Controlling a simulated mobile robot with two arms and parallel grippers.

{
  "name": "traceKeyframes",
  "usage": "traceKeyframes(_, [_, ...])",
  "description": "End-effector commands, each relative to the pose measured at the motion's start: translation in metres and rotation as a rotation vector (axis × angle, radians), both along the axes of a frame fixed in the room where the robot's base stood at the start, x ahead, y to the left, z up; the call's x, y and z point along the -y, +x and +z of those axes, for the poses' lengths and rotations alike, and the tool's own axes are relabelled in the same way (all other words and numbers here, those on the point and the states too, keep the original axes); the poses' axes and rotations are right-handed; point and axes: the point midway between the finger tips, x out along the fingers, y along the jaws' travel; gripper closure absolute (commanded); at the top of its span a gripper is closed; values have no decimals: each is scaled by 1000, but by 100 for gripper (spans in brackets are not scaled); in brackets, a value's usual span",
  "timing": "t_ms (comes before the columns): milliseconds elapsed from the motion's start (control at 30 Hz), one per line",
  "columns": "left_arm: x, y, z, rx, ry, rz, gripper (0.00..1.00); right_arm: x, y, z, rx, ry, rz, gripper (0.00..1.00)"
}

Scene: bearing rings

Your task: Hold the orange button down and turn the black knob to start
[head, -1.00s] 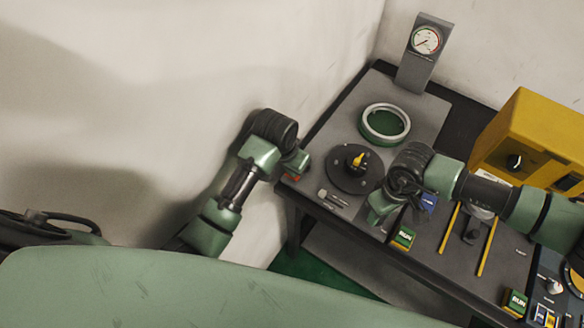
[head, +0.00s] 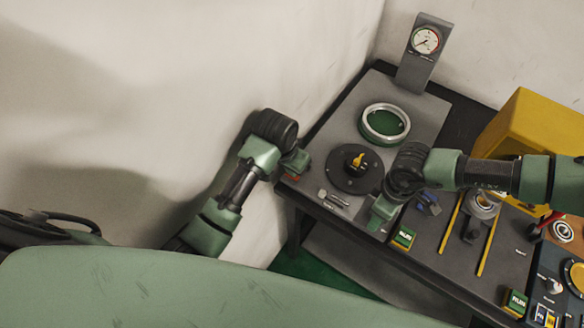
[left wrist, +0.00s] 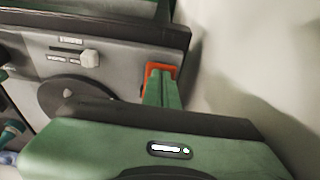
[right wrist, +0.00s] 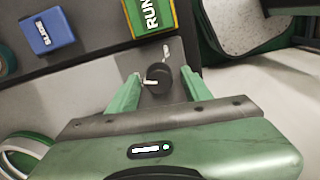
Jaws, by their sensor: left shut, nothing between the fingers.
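The orange button (left wrist: 152,67) is on the bench's front left corner. A bit of it shows in the head view (head: 294,178). My left gripper (left wrist: 160,74) is shut with nothing between its fingers, and its tips are at the button and cover most of it. Whether it is pressed in, I cannot tell. The black knob (right wrist: 159,80) with a white pointer shows in the right wrist view. My right gripper (right wrist: 161,74) is open, with one finger on each side of the knob and a small gap on both sides. In the head view my right gripper (head: 380,216) hides the knob.
A black disc (head: 340,176) with a yellow pointer and a green-centred ring (head: 369,134) are on the bench, near a gauge (head: 426,40). A green RUN block (right wrist: 150,15) and a blue block (right wrist: 47,30) lie near the knob. A yellow box (head: 520,125) stands right.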

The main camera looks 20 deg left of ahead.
Motion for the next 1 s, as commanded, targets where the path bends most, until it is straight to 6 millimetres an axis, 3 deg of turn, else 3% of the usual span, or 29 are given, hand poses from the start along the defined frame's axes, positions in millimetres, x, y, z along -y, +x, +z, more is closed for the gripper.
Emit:
traceKeyframes(167, [-1, 0, -1, -2, 2, 0, 100, 0, 0, 0, 0, 0, -42, 51])
traceKeyframes(600, [-1, -1, -1, -2, 2, 0, 100, 1, 0, 0, -1, -1, -786, 51])
traceKeyframes(833, [0, -1, -1, -2, 2, 0, 100, 1, 1, 0, 0, -2, -949, 51])
traceKeyframes(1000, [0, -1, -1, -2, 1, 0, 100, 1, 0, -1, -2, -2, -1241, 51])
